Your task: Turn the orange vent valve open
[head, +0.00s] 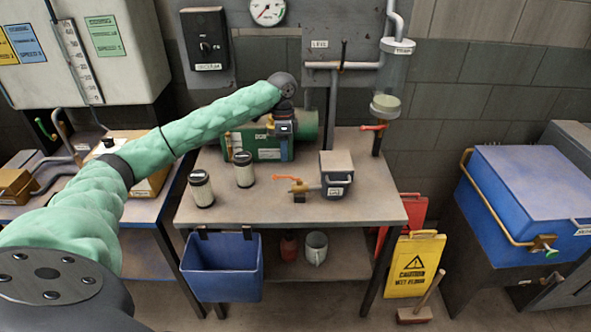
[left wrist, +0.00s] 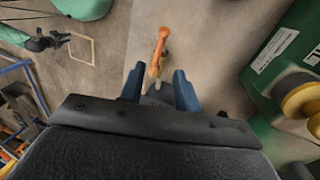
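In the head view a valve with an orange lever (head: 291,178) and a brass body sits on the workbench, beside a small grey box (head: 337,174). My left gripper (head: 284,127) points down by the green pump (head: 262,148), behind that valve. In the left wrist view an orange lever (left wrist: 158,52) shows beyond and between the fingertips of my left gripper (left wrist: 158,88). The fingers are apart, and no contact with the lever shows. I cannot tell for sure whether this is the same lever. My right gripper is not in view.
Two dark-lidded jars (head: 244,169) stand on the workbench (head: 235,211) left of the valve. A red lever (head: 373,127) sits under the glass cylinder (head: 391,82). A blue bin (head: 222,268) hangs at the front. The bench's front right corner is clear.

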